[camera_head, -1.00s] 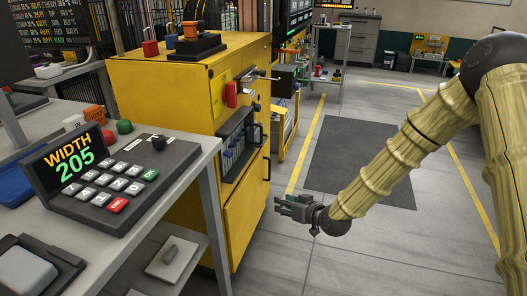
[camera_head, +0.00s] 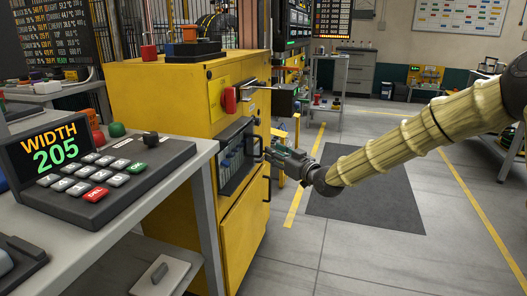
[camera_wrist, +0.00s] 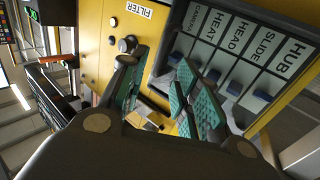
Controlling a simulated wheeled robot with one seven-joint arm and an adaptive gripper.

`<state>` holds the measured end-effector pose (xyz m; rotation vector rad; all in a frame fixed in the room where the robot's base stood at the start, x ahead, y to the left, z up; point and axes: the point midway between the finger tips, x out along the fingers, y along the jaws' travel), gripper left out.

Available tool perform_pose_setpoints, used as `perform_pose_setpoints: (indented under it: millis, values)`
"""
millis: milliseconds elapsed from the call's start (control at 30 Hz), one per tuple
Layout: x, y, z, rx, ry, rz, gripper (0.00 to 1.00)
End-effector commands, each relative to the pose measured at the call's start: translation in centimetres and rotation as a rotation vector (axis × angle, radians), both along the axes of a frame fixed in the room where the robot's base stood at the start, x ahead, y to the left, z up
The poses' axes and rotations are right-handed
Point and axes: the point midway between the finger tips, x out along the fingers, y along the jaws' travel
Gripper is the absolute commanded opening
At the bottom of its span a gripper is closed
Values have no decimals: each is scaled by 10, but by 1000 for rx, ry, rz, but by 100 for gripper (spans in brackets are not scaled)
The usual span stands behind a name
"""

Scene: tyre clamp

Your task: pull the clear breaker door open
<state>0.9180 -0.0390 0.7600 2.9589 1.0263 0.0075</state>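The clear breaker door (camera_head: 235,158) is on the front of the yellow cabinet (camera_head: 165,105), in a dark frame, and looks closed. Its dark bar handle (camera_head: 258,147) sits at the door's right edge. My gripper (camera_head: 272,156) is just right of this handle in the head view; I cannot tell whether it touches it. In the wrist view my gripper (camera_wrist: 160,88) has its teal-padded fingers apart, with no held object clear between them.
A lower cabinet door with its own dark handle (camera_head: 267,188) is below the breaker door. A red switch (camera_head: 230,100) and a projecting rod (camera_head: 262,87) are above it. A grey table with a keypad (camera_head: 105,175) stands at left.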

Motion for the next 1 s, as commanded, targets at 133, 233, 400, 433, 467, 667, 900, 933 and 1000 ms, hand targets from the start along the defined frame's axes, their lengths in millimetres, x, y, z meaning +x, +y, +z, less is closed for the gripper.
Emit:
perform_pose_setpoints:
  millis: [133,233,400,433,467,667,900,933,1000]
  values:
    - [20,16,-3,-1,-1,1,32]
    - [31,25,-3,0,0,1,32]
    - [46,37,-2,-1,0,0,32]
    - [48,38,-2,-1,0,0,32]
    - [50,39,-2,-1,1,0,32]
    - [54,43,-1,0,1,0,32]
    - [54,43,-1,0,1,0,28]
    - [54,43,-1,0,1,0,23]
    - [54,43,-1,0,1,0,10]
